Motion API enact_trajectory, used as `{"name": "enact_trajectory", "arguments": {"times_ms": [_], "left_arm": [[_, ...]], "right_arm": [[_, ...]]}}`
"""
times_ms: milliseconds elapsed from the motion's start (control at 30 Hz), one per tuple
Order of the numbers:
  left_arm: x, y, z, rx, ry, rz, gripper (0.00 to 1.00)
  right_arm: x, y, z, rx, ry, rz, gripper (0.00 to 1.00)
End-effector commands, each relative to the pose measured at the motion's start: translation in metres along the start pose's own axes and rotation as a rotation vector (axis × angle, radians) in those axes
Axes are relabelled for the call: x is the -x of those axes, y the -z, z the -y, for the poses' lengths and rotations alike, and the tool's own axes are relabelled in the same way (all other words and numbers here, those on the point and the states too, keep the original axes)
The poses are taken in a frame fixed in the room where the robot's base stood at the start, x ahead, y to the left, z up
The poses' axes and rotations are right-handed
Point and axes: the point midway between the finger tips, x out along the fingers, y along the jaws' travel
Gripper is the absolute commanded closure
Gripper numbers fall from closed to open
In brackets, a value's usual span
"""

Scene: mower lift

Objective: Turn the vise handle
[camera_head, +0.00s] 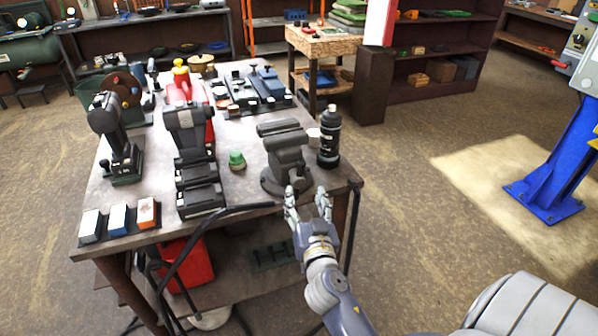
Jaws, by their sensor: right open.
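The dark grey vise (284,158) stands on the front right corner of the metal workbench (262,188), its jaws at the top and its round base on the bench. I cannot make out its handle; it may be hidden or too small to tell. My right gripper (307,196) is at the front edge of the bench, just in front of the vise base and slightly right of it. Its two fingers are spread, with nothing between them, and point toward the vise. My left gripper is not in view.
A black bottle (329,138) stands close to the right of the vise. A green cap-like object (237,160) sits to its left. Dark machines (194,150) and small boxes (118,219) fill the bench's left side. A blue lift post (560,165) stands right; open floor lies between.

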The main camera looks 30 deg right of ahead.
Motion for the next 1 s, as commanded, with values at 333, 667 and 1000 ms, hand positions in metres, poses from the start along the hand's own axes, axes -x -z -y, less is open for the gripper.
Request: {"name": "enact_trajectory", "arguments": {"times_ms": [333, 667, 1000], "left_arm": [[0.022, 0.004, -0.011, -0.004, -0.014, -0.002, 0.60], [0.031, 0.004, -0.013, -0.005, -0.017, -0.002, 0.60], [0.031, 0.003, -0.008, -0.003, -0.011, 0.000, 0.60]], "right_arm": [[-0.058, 0.003, 0.001, 0.003, 0.001, 0.000, 0.46], [-0.094, 0.000, 0.000, 0.002, 0.001, 0.002, 0.46], [-0.098, -0.001, 0.000, 0.001, 0.001, 0.002, 0.46]]}}
